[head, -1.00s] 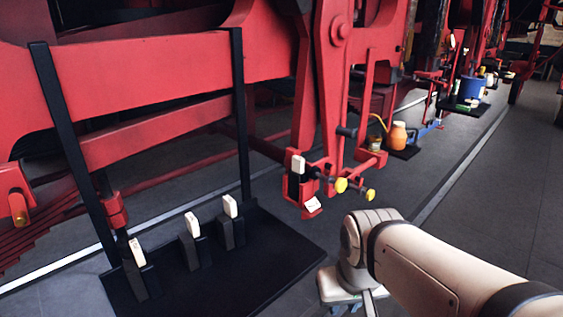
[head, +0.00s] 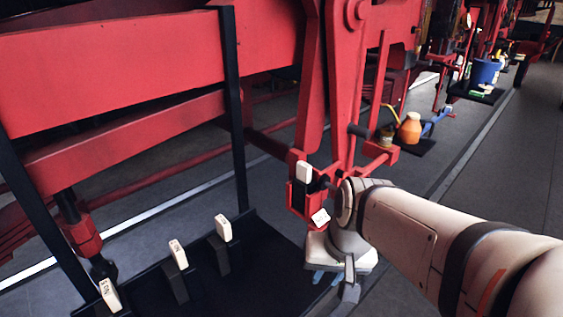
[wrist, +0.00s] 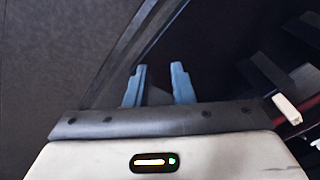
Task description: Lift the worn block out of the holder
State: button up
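A pale block (head: 303,172) stands upright in the red holder (head: 299,200) on the machine's frame, with a white tag (head: 320,217) below it. I cannot read any wear on it. My gripper (head: 327,278) hangs low in front and to the right of the holder, apart from the block. In the wrist view its two blue fingers (wrist: 157,72) are spread with nothing between them. A pale block (wrist: 286,109) shows at the right of the wrist view; I cannot tell which one it is.
Pale-topped blocks (head: 178,254) (head: 223,228) (head: 110,295) stand in dark supports on a black tray (head: 258,262) at the left. A black post (head: 235,130) rises behind the tray. An orange jug (head: 409,129) and blue bucket (head: 485,72) stand farther back. Floor at the right is clear.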

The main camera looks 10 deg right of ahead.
jog(key=w+a+r+m+y+p, duration=0.2)
jog(key=w+m+y, duration=0.15)
jog(key=m, duration=0.25)
jog(key=m+t+y+p, duration=0.3)
jog(key=m+t, duration=0.6)
jog(key=m, duration=1.1)
send_near(307, 166)
jog(key=x, duration=0.3)
jog(key=shift+a+f, duration=0.1)
jog(key=shift+f, duration=0.05)
jog(key=shift+w+m, duration=0.35)
jog(key=shift+m, duration=0.05)
jog(key=p+x, duration=0.1)
jog(key=x, duration=0.6)
jog(key=shift+w+a+p, duration=0.15)
jog(key=shift+p, duration=0.2)
jog(key=shift+y, duration=0.25)
grip_shut()
